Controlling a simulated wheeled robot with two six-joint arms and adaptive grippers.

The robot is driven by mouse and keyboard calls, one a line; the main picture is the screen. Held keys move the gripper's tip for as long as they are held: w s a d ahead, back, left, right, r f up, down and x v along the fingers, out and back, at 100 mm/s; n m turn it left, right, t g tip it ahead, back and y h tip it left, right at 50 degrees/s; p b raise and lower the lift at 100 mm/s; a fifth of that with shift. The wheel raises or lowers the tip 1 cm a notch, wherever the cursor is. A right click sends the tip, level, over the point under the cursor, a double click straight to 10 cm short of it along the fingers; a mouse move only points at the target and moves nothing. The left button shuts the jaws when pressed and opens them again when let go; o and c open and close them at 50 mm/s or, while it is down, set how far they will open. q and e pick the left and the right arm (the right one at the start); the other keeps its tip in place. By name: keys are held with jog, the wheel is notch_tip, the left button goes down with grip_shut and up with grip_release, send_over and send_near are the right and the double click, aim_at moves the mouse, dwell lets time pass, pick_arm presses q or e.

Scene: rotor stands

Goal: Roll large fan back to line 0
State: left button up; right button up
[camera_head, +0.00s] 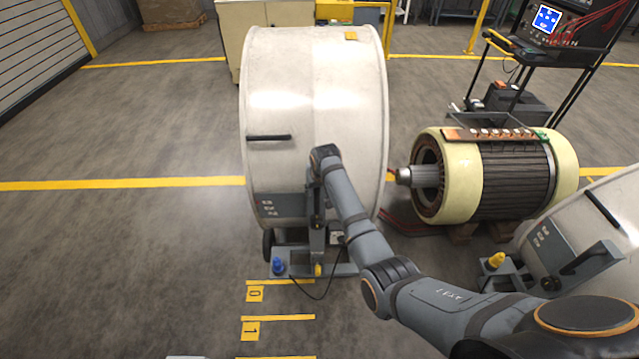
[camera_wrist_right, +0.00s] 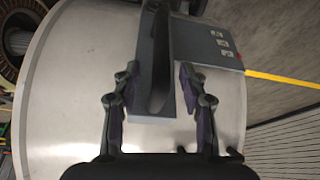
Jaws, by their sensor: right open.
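The large fan (camera_head: 300,80) is a tall white drum standing upright on a grey wheeled base (camera_head: 335,269) in the middle of the head view. The base's front edge lies close to the yellow line marked 0 (camera_head: 281,283). My right arm reaches up and over to the fan's lower front. In the right wrist view, my right gripper (camera_wrist_right: 158,72) is open, with a finger on each side of a dark grey upright handle (camera_wrist_right: 161,50). I see a gap beside the handle, and contact cannot be told. The fan's white drum (camera_wrist_right: 70,60) fills the background. My left gripper is out of view.
Line 1 (camera_head: 278,318) lies nearer me on clear floor. A blue knob (camera_head: 278,265) is on the base. A copper-wound rotor (camera_head: 500,180) stands right of the fan. A second white fan unit (camera_head: 570,235) is at lower right. Floor at left is free.

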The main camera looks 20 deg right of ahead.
jog(key=v, duration=0.6)
jog(key=shift+r, duration=0.25)
jog(key=shift+s, duration=0.15)
jog(key=s+d+f+g, duration=0.1)
jog(key=s+f, duration=0.5)
jog(key=f, duration=0.5)
jog(key=s+d+f, duration=0.1)
jog(key=s+f, duration=0.6)
jog(key=f, duration=0.4)
jog(key=s+d+f+g, duration=0.1)
jog(key=s+d+f, duration=0.1)
jog(key=s+f, duration=0.65)
jog(key=s+d+f, duration=0.1)
jog(key=s+f, duration=0.4)
jog(key=s, duration=0.5)
jog(key=s+d+f+n+g, duration=0.1)
jog(key=s+d+f, duration=0.1)
jog(key=s+f, duration=0.4)
jog(key=s+d+f, duration=0.1)
jog(key=s+f, duration=0.4)
jog(key=s, duration=1)
jog(key=shift+s+d+f, duration=0.2)
jog(key=shift+d, duration=0.15)
